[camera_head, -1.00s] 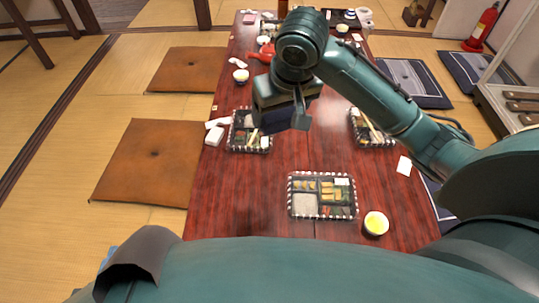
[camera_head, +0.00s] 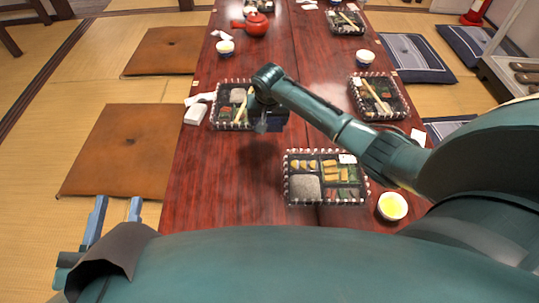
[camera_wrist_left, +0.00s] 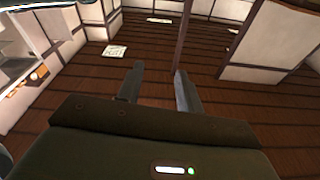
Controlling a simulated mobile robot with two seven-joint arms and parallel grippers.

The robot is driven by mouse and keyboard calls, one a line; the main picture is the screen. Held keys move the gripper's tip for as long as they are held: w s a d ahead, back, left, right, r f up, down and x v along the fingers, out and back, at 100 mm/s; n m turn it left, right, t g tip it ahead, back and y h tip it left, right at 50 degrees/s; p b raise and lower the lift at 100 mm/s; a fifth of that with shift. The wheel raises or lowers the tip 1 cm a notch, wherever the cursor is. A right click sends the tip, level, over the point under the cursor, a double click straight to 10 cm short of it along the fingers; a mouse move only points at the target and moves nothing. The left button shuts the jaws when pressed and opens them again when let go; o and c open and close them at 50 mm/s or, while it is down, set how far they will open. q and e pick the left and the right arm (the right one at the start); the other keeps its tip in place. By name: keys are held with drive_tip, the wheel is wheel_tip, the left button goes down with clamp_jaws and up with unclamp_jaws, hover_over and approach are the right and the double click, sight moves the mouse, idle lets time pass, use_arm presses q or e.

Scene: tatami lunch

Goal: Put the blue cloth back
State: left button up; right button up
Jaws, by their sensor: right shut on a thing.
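My right gripper (camera_head: 262,124) hangs over the table beside the near edge of the left lunch tray (camera_head: 218,124). A dark blue piece (camera_head: 279,120), which looks like the blue cloth, shows at its fingers. My wrist and gripper hide part of it, and its full outline is unclear. The gripper is shut on it. My left gripper (camera_head: 117,212) is at the lower left, off the table and over the floor. Its two fingers stand apart and empty, and the left wrist view shows the same open gripper (camera_wrist_left: 157,85).
Brown cushions (camera_head: 125,150) lie left. Bare tabletop lies left of the near tray.

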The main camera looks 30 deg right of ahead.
drive_tip(key=b, duration=0.3)
hover_over(270, 148)
drive_tip(key=f, duration=0.6)
drive_tip(key=shift+s+a+f, duration=0.25)
drive_tip(key=shift+s+f, duration=0.1)
drive_tip(key=shift+f, duration=0.05)
wheel_tip(270, 148, down, 4)
drive_tip(key=b, duration=0.2)
drive_tip(key=shift+f+b, duration=0.2)
drive_tip(key=shift+b, duration=0.2)
drive_tip(key=shift+f, duration=0.15)
use_arm(q)
drive_tip(key=h, duration=0.1)
drive_tip(key=r+t, duration=0.1)
drive_tip(key=w+r+m+h, duration=0.1)
drive_tip(key=shift+d+r+t+h, duration=0.1)
drive_tip(key=shift+d+t+h, duration=0.2)
drive_tip(key=shift+t, duration=0.1)
use_arm(e)
drive_tip(key=o, duration=1)
drive_tip(key=shift+f, duration=0.1)
drive_tip(key=shift+c, duration=0.2)
